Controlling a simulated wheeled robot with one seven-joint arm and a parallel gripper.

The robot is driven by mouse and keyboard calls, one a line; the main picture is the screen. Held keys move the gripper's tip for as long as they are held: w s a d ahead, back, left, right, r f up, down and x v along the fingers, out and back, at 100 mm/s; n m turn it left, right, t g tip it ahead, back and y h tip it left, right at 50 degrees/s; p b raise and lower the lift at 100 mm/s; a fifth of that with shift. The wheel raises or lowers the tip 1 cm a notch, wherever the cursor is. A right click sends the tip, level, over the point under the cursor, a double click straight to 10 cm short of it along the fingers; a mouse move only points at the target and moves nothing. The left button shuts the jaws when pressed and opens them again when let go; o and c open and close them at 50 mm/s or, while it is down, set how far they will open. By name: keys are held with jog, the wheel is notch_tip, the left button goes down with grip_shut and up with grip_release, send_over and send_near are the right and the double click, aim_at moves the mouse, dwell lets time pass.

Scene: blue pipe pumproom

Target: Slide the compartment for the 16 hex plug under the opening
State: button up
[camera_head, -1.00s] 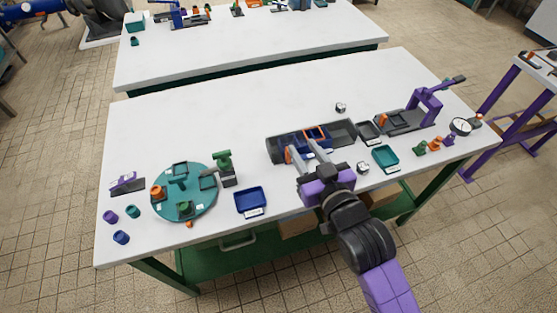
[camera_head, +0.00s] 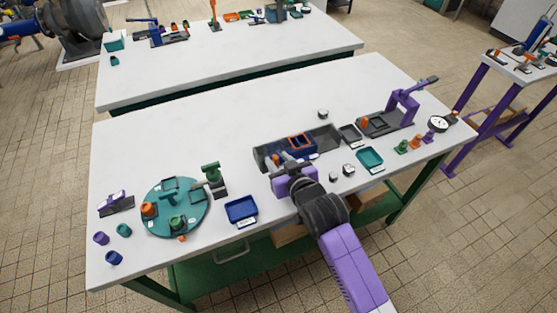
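A long dark grey trough (camera_head: 325,134) lies near the middle of the front table. In it sits a blue sliding part with an orange-rimmed square opening (camera_head: 300,142) on top. A small orange piece (camera_head: 277,157) shows at the trough's near left side. My gripper (camera_head: 287,160) is at the front of the trough, beside the blue part. Its wrist and body hide its fingertips and the near middle of the trough, so I cannot tell whether it touches or grips anything. The compartments' contents and the 16 hex marking are too small to make out.
A blue tray (camera_head: 229,211) and a teal turntable (camera_head: 150,222) with parts stand left. A grey tray (camera_head: 350,142), a teal tray (camera_head: 369,168) and a purple lever press (camera_head: 405,107) stand right. Small metal pieces (camera_head: 348,169) lie right of my gripper.

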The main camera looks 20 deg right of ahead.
jog(key=shift+w, duration=0.1)
grip_shut()
dwell(1.4)
